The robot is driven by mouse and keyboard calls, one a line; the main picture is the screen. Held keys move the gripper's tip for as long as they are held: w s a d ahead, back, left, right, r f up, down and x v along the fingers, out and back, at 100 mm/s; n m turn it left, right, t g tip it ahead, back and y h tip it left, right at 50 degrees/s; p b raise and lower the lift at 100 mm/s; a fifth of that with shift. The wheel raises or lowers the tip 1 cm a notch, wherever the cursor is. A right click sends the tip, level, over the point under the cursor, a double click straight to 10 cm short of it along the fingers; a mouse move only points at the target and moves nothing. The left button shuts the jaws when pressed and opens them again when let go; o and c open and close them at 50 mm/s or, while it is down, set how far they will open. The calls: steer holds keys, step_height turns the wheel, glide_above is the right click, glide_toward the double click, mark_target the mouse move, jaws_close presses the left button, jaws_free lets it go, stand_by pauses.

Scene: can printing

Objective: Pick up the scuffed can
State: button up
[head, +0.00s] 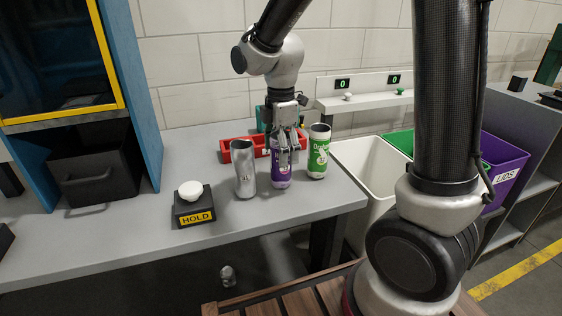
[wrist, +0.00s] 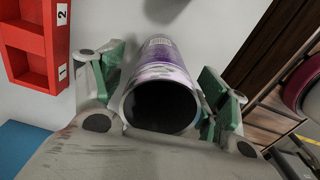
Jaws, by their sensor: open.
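Three cans stand upright on the grey table. They are a bare silver can (head: 245,170), a purple can (head: 281,172) and a green can (head: 318,152). The purple can has whitish, streaky patches on its side in the wrist view (wrist: 163,52), and its dark open top faces the camera. My gripper (head: 286,140) is over the purple can, pointing down. In the wrist view its open green-padded fingers (wrist: 158,88) are on either side of this can, with a gap visible on the right. I cannot tell if the left finger touches it.
A red divided tray (head: 228,150) lies behind the cans. A HOLD button box (head: 195,205) stands left of the silver can. Right of the table are a white bin (head: 365,165) and a purple LIDS bin (head: 505,168). The table's left front is clear.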

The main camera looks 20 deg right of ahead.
steer(key=c, duration=0.8)
